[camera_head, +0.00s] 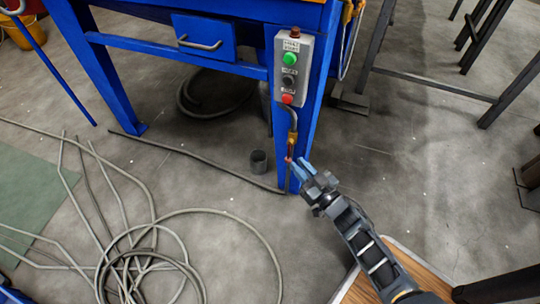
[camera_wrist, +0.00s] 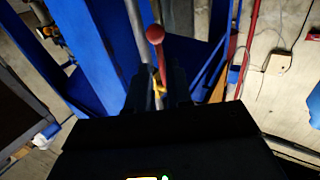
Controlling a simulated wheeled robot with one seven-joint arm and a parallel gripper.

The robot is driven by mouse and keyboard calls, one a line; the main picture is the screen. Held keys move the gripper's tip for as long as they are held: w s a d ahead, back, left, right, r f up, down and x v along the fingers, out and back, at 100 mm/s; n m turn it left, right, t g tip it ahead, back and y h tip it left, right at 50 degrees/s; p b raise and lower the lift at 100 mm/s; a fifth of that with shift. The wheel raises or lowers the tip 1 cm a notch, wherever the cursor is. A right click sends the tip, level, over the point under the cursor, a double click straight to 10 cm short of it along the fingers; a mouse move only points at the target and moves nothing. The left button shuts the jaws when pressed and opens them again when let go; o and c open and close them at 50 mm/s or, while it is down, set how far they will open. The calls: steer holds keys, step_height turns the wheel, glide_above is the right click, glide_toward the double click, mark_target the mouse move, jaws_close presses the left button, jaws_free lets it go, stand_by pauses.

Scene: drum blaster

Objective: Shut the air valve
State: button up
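The air valve has a red lever (camera_head: 289,160) and sits low on the front blue leg of the machine, below the control box. In the wrist view the red lever (camera_wrist: 155,36) ends in a rounded knob, with a yellow brass part (camera_wrist: 158,82) nearer the fingers. My gripper (camera_head: 301,169) is just right of the valve in the head view, its blue fingertips close to the lever. In the wrist view my dark fingers (camera_wrist: 157,95) stand apart, with the brass part showing in the gap. Whether they touch the lever is unclear.
The control box (camera_head: 293,70) with green, black and red buttons is above the valve. Coiled hoses (camera_head: 150,265) cover the floor at lower left. A wooden board (camera_head: 415,270) lies below my arm.

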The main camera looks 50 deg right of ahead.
mark_target(289, 155)
steer(key=b+x, duration=0.2)
steer(key=x, duration=0.6)
steer(key=shift+f, duration=0.1)
steer(key=shift+c, duration=0.2)
jaws_close()
